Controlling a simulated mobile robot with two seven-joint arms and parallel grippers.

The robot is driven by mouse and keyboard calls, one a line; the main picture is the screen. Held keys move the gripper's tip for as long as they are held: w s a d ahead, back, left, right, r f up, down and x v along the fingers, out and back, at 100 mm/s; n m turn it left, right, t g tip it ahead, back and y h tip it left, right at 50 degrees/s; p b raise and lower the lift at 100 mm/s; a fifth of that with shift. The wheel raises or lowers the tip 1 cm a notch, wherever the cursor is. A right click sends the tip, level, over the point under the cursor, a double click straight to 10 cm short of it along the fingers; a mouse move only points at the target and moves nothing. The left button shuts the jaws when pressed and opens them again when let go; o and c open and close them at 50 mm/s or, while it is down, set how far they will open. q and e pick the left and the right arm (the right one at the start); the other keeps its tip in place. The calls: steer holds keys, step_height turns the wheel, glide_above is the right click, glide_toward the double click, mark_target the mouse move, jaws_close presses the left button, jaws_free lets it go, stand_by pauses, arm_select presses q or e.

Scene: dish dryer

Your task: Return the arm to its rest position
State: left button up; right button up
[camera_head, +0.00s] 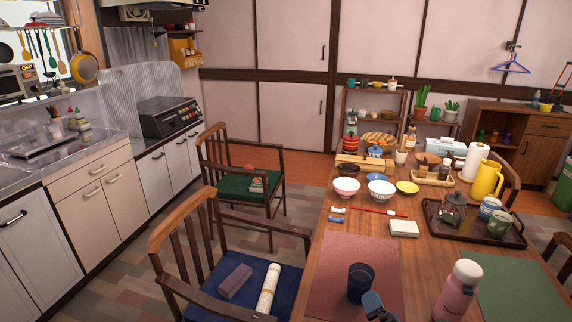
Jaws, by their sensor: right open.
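My right gripper (377,305) shows only in part at the bottom edge of the head view, just in front of the dark blue cup (361,279). Its jaws are open, and I see nothing held in it. The cup stands upright on the pink placemat (340,255) on the wooden table. I cannot tell whether the gripper touches the cup. My left gripper is not in view.
A pink bottle (457,290) stands right of my gripper, by a green placemat (515,288). A dark tray (450,231) holds a glass teapot and cups. Bowls (382,189) and a white box (404,228) sit farther back. A chair (180,240) stands left.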

steer(key=s+m, duration=0.1)
steer(key=m, duration=0.2)
steer(key=s+m+g, duration=0.1)
steer(key=m, duration=0.3)
steer(key=s+d+f+m, duration=0.1)
steer(key=s+m, duration=0.1)
steer(key=m, duration=0.1)
steer(key=shift+m+g, duration=0.3)
steer(key=shift+m, duration=0.1)
steer(key=s+d+f+m+g+p, duration=0.1)
steer(key=s+d+f+m+g, duration=0.1)
steer(key=s+m, duration=0.5)
steer(key=s+d+f+m+g+h+p, duration=0.1)
steer(key=s+f+m, duration=0.3)
steer(key=s, duration=1.1)
steer(key=d+m+g, duration=0.1)
steer(key=m, duration=0.2)
steer(key=shift+d+f+g, duration=0.2)
steer(key=shift+g, duration=0.2)
